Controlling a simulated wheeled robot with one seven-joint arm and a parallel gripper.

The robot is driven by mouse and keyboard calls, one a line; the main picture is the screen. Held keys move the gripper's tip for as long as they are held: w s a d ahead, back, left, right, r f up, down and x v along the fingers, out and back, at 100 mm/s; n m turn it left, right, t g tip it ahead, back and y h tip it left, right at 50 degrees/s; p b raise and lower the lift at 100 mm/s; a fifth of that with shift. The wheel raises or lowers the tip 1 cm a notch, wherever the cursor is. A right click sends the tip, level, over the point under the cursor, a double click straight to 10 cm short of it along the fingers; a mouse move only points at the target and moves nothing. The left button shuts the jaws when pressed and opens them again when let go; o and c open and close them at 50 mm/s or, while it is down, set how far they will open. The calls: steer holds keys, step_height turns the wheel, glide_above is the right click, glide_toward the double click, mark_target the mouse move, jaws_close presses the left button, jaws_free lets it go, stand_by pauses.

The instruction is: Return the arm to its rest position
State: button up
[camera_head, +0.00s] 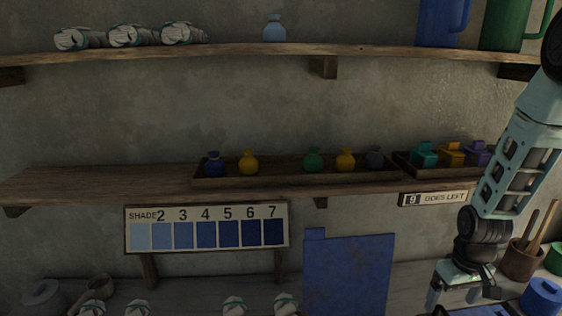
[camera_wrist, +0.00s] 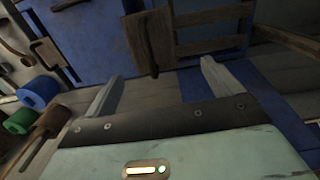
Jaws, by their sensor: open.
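My gripper (camera_head: 462,298) hangs low at the right of the head view, below my pale green arm, over the bench near the bottom edge. Its jaws are apart. In the wrist view the two fingers of my gripper (camera_wrist: 158,82) stand wide apart with nothing held between them. Beyond them lie a blue surface and a wooden frame (camera_wrist: 210,28) with slats.
A shade board (camera_head: 206,228) and an upright blue panel (camera_head: 348,275) stand left of my gripper. A tray of small coloured bags (camera_head: 290,181) sits on the middle shelf (camera_head: 100,182). A pot with wooden tools (camera_head: 522,262) and a blue spool (camera_head: 543,297) stand close at right.

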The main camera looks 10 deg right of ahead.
steer(key=s+a+r+n+b, duration=0.1)
steer(key=a+r+n+b, duration=0.15)
steer(key=a, duration=0.85)
steer(key=s+a+r+n+b, duration=0.2)
steer(key=a+r+b, duration=0.1)
steer(key=a, duration=0.7)
steer(key=s+a+r+n+b, duration=0.2)
steer(key=s+a+n+b, duration=0.1)
steer(key=s+a, duration=0.7)
steer(key=s, duration=0.3)
steer(key=shift+s+a+r+n+y+b, duration=0.15)
steer(key=shift+s+r+n+y+b, duration=0.15)
steer(key=shift+r+n+b, duration=0.1)
